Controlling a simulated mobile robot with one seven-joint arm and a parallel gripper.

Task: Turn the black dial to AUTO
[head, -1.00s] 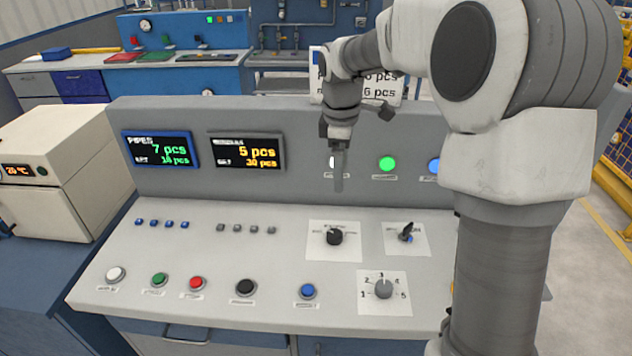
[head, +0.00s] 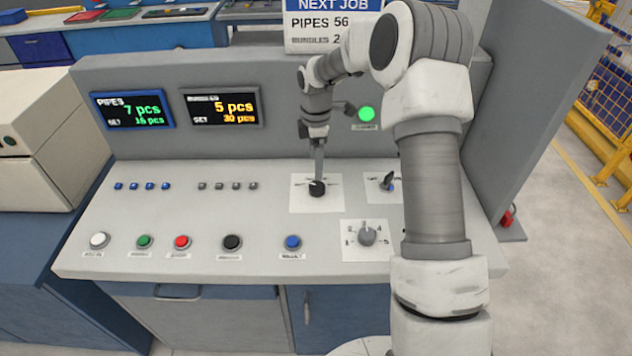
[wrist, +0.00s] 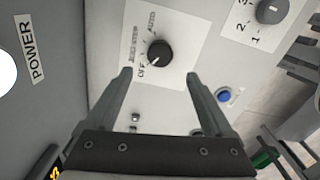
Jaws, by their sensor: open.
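The black dial (head: 317,189) sits on a white plate on the sloped grey console, just below my gripper (head: 319,176) in the head view. In the wrist view the dial (wrist: 159,53) is between and beyond the fingertips of my open gripper (wrist: 158,75). The plate reads OFF, a blurred middle label ending in STEP, and AUTO. A pale mark on the dial points toward OFF.
A grey numbered dial (head: 367,235) is nearer the front, and a black switch (head: 387,182) stands to the right. A blue button (head: 293,242) and other coloured buttons line the front. The upright panel with displays (head: 222,107) rises behind. A lit green lamp (head: 366,113) is on it.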

